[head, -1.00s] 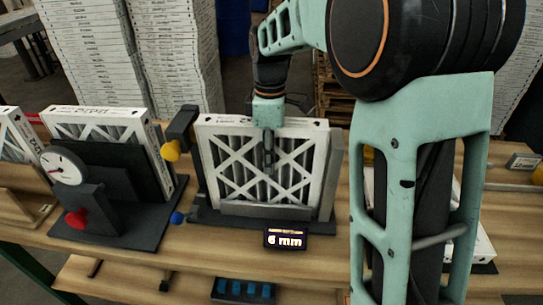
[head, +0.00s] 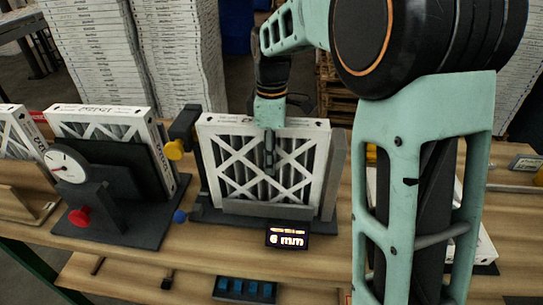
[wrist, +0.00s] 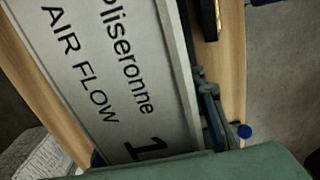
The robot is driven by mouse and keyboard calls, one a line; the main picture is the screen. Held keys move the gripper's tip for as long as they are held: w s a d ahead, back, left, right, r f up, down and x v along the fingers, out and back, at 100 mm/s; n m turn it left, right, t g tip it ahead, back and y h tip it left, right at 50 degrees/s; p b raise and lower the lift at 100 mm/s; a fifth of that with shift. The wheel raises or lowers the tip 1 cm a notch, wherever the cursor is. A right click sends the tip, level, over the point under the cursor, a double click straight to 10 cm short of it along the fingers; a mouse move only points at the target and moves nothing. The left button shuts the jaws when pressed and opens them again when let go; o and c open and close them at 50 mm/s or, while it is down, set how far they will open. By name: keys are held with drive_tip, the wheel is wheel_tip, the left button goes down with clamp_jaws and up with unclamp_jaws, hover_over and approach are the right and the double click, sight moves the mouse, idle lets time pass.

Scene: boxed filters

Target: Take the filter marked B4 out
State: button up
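A white-framed pleated filter (head: 233,167) stands upright in a dark holder (head: 210,216) at the middle of the bench in the head view. My gripper (head: 269,150) points down over its top edge, with one dark finger in front of the filter's face. The other finger is hidden behind the filter. The wrist view shows the filter's edge (wrist: 100,70) close up, with "AIR FLOW" and a "1" on it, and a dark finger beside it. Whether the fingers press on the filter cannot be told. I cannot read a B4 mark on any filter.
A small display (head: 287,236) in front of the holder reads 6 mm. To the left, another filter (head: 110,125) stands in a fixture with a dial gauge (head: 66,165) and a red knob (head: 79,217). A yellow knob (head: 175,150) and a blue knob (head: 180,216) are near the holder's left side.

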drive_tip(key=shift+r, duration=0.1)
wheel_tip(320, 180, up, 7)
drive_tip(key=p, duration=0.5)
drive_tip(key=shift+p, duration=0.35)
drive_tip(key=shift+o, duration=0.6)
drive_tip(key=o, duration=0.4)
drive_tip(key=shift+o, duration=0.2)
